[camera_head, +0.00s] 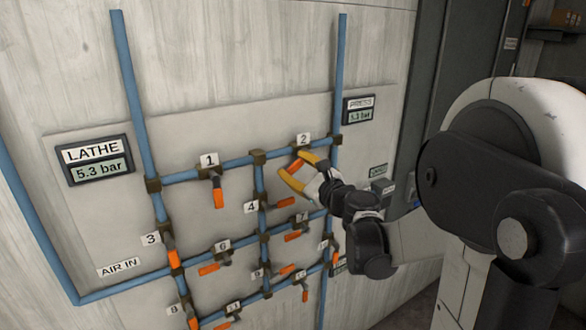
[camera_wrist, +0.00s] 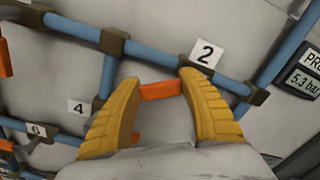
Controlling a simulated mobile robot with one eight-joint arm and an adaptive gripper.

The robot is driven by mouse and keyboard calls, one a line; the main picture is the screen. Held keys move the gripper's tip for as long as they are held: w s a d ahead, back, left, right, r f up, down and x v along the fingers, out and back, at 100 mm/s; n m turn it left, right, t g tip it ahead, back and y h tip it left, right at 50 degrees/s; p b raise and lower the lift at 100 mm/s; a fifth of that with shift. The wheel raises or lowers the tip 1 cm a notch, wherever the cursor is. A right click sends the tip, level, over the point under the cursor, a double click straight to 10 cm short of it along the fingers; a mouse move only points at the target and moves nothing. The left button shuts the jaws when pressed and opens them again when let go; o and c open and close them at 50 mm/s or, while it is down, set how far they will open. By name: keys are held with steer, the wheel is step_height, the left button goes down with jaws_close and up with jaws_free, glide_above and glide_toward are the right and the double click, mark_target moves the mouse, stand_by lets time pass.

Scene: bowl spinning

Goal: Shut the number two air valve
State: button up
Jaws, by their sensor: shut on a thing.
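The number two valve is on the upper blue pipe, below the "2" label (camera_head: 303,139), which also shows in the wrist view (camera_wrist: 206,54). Its orange handle (camera_head: 296,166) lies between the two yellow fingers of my gripper (camera_head: 291,170). In the wrist view the orange handle (camera_wrist: 160,90) spans between the fingertips of my gripper (camera_wrist: 162,95), with the right finger near the pipe. My gripper is shut on the handle. The fingers partly hide the handle and the valve body, so its exact angle to the pipe is hard to tell.
Valve 1's orange handle (camera_head: 218,197) hangs down across the same pipe. Valve 7's handle (camera_head: 293,236) is below my gripper. The LATHE gauge (camera_head: 97,159) and the PRESS gauge (camera_head: 359,109) both read 5.3 bar. Several other pipes and valves fill the lower panel.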

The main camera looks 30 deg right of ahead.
steer(key=n, duration=0.1)
steer(key=f+n+b, duration=0.1)
steer(key=shift+d+f+n, duration=0.25)
steer(key=shift+d+n, duration=0.15)
steer(key=shift+w+d+f+n+b, duration=0.1)
steer(key=shift+d+f+n+b, duration=0.35)
steer(key=shift+n, duration=1.05)
steer(key=shift+s+d+f+n+b, duration=0.1)
steer(key=shift+d+n+b, duration=0.6)
steer(key=shift+n, duration=0.8)
steer(key=shift+w+d+f+n+b, duration=0.1)
steer(key=shift+d+f+n+b, duration=0.35)
steer(key=shift+n, duration=1.05)
steer(key=shift+d+r, duration=0.2)
steer(key=shift+d, duration=0.05)
steer(key=o, duration=1.4)
